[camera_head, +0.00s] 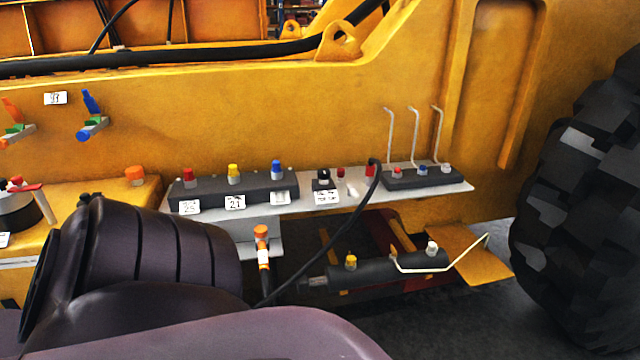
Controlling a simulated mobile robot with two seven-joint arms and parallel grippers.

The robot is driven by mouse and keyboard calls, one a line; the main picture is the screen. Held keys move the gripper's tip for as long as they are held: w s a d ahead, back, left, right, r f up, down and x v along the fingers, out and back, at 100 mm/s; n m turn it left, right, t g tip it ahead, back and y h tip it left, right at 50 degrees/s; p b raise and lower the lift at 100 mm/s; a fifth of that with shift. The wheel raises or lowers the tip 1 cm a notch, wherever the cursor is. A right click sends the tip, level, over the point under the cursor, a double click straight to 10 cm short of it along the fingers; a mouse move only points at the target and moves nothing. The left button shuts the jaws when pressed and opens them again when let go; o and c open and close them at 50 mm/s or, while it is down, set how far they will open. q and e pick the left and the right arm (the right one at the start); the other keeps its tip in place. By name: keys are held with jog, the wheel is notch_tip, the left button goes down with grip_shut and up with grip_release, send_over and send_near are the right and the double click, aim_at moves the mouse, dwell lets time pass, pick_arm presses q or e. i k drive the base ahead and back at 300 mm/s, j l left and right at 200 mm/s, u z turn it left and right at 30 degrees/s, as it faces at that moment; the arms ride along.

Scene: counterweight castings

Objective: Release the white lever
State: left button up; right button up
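Three thin white levers stand upright on a black block at the right end of a grey shelf: the left one (390,138), the middle one (414,138) and the right one (438,138). Their tops are bent to the left. Below, a bent white rod (456,258) runs along a black cylinder (380,270) and rises to the right. I cannot tell which of these the task's white lever is. Neither of my grippers shows. A large dark purple arm link of mine fills the lower left and hides what is behind it.
A black block with red, yellow and blue knobs (233,189) sits on the grey shelf (310,204). A black hose (347,225) hangs in front. An orange-topped fitting (262,245) stands below. A big tyre (585,210) bounds the right; a yellow wall (300,120) rises behind.

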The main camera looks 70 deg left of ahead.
aim_at(351, 191)
jog(key=u, duration=1.4)
jog(key=i+j+u, duration=0.25)
jog(key=i+j, duration=0.3)
jog(key=j, duration=0.05)
